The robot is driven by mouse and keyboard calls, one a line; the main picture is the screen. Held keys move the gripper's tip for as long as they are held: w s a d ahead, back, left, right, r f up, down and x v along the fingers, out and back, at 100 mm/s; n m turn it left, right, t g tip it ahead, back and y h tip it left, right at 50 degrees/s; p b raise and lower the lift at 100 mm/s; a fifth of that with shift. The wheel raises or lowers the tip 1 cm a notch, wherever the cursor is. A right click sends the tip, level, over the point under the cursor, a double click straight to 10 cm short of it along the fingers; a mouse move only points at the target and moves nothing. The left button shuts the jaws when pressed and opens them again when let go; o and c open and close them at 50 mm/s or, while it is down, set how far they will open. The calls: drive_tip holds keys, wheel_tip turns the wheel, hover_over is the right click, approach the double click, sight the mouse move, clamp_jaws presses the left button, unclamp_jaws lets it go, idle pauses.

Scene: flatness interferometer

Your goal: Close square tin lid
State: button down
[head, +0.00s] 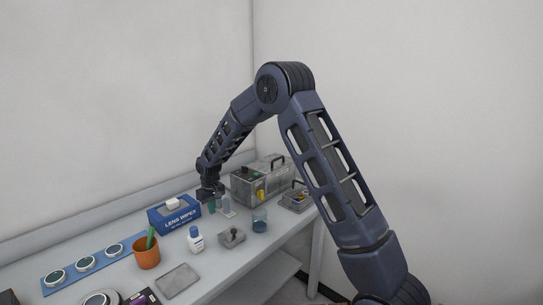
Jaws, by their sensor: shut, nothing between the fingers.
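A small grey metal tin (298,205) stands near the bench's far right end. It looks open, with small coloured items inside and a dark raised part at its back; I cannot clearly make out its lid. A flat grey square piece (178,281) lies on the bench in the front; I cannot tell whether it is a lid or a tray. My gripper (209,203) points down, shut and empty, over the back of the bench beside the lens wipes box, left of the tin and apart from it. Its fingertips are small and hard to make out.
A large grey case (246,191) stands behind the tin. The blue lens wipes box (174,217), an orange cup (147,257), a white bottle (196,240), a grey knobbed block (231,239) and a blue beaker (260,222) crowd the bench. A blue strip (75,266) holds round optics.

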drive_tip(key=shift+w+a, duration=0.7)
drive_tip(key=shift+w, duration=0.1)
wheel_tip(320, 180, up, 10)
drive_tip(key=s+d+r+m, duration=0.1)
drive_tip(key=s+d+r, duration=0.1)
drive_tip(key=d+r, duration=0.5)
drive_tip(key=s+d+r+m+t, duration=0.1)
drive_tip(key=s+d+r, duration=0.25)
drive_tip(key=d, duration=0.75)
drive_tip(key=s+d+r+m, duration=0.1)
drive_tip(key=d+r, duration=0.5)
drive_tip(key=d, duration=0.3)
drive_tip(key=s+d+r+m+t, duration=0.2)
drive_tip(key=s+d+r+m, duration=0.15)
drive_tip(key=s+d, duration=0.85)
drive_tip(key=s+d+f+m, duration=0.2)
drive_tip(key=s+d, duration=0.8)
drive_tip(key=s, duration=0.4)
drive_tip(key=shift+s+d+f+t+h, duration=0.25)
drive_tip(key=shift+d+f+t+h, duration=0.05)
drive_tip(key=shift+d+t, duration=0.1)
